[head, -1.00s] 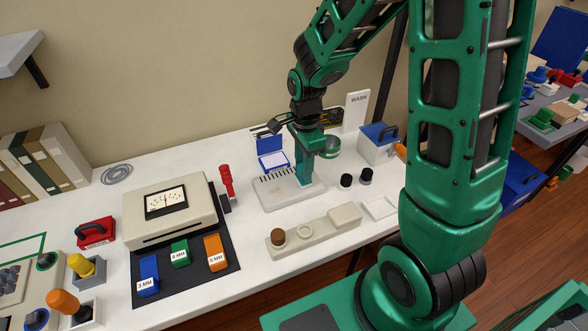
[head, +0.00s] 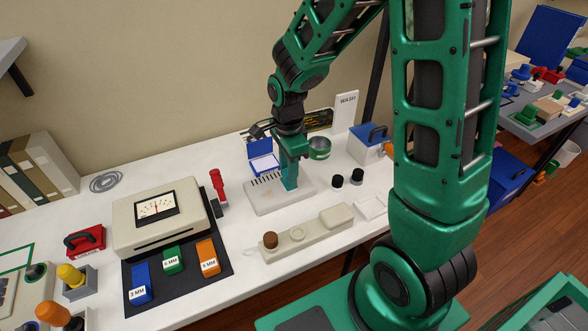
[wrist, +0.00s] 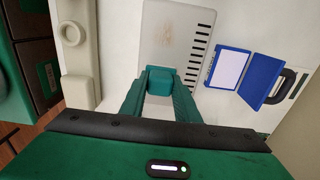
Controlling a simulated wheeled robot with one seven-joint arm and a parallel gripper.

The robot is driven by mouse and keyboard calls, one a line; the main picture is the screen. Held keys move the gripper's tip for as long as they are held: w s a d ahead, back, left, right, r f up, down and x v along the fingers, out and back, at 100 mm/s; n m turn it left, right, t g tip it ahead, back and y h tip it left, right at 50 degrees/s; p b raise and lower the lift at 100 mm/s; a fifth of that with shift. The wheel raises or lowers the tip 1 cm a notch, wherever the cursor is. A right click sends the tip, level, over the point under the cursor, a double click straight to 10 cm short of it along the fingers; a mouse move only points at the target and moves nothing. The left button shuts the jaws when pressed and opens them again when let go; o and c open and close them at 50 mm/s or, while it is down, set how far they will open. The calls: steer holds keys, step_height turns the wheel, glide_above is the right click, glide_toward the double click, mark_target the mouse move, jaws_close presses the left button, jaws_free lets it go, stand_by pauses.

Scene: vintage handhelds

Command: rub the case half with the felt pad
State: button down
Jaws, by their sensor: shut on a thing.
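The case half (head: 258,203) is a pale plate with a row of dark slots, lying flat on the white table. In the wrist view the case half (wrist: 172,32) shows faint reddish-brown smudges. My gripper (head: 289,182) points down over its right part. In the wrist view its two green fingers are shut on a small teal block, which I take as the felt pad (wrist: 160,82). The pad is over the near end of the case half in that view. I cannot tell for sure whether it touches the surface. In the head view the fingers hide the pad.
An open blue box with a white inside (head: 263,163) stands just behind the case half. A long beige tray (head: 325,229) lies in front. A red-handled tool (head: 217,185) stands left.

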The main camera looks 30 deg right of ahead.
steer(key=shift+a, duration=1.1)
steer(key=shift+a, duration=2.7)
steer(key=shift+w+f, duration=0.1)
steer(key=shift+w, duration=0.2)
steer(key=shift+d, duration=2.75)
steer(key=shift+d, duration=2.1)
